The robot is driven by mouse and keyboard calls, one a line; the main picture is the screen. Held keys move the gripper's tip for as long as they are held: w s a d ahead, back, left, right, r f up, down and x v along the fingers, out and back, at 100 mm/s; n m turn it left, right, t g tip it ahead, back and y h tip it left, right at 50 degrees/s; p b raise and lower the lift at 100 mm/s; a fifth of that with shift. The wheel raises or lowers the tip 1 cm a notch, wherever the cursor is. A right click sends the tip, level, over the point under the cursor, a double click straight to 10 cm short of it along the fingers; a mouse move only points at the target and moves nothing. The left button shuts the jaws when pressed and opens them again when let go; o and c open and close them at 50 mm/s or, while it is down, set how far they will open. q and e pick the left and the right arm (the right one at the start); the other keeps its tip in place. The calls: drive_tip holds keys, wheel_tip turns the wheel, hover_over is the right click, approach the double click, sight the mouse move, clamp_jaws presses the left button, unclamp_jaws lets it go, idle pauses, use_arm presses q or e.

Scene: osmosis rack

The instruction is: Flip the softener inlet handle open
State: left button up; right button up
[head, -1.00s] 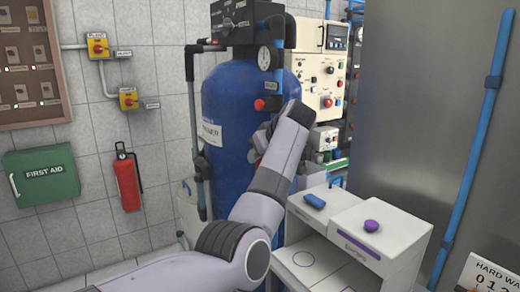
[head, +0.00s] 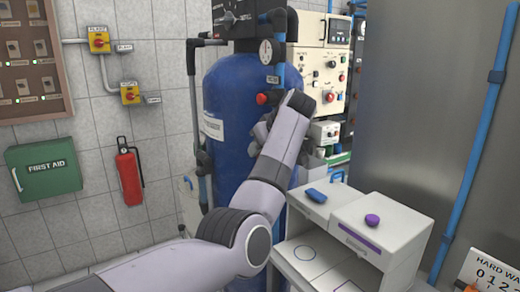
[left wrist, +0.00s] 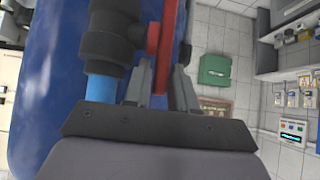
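The softener is a tall blue tank (head: 235,110) with a black head on top. A valve on the pipe at its front shows a red end (head: 261,99) in the head view. In the left wrist view the red handle (left wrist: 167,40) is a flat bar beside the black valve body (left wrist: 108,38), above a blue pipe (left wrist: 100,88). My left gripper (head: 260,130) is at the tank's front, just below the valve. In the left wrist view its two fingers (left wrist: 163,75) stand apart on either side of the red bar; contact cannot be told. My right gripper is out of view.
A round gauge (head: 265,52) sits above the valve. A control panel (head: 325,75) stands behind to the right. A fire extinguisher (head: 129,175) hangs on the left wall.

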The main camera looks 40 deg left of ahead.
use_arm(q)
drive_tip(key=b+v, duration=0.1)
drive_tip(key=v, duration=0.5)
drive_tip(key=shift+d+r, duration=0.25)
drive_tip(key=shift+r, duration=0.05)
drive_tip(key=shift+s, duration=0.1)
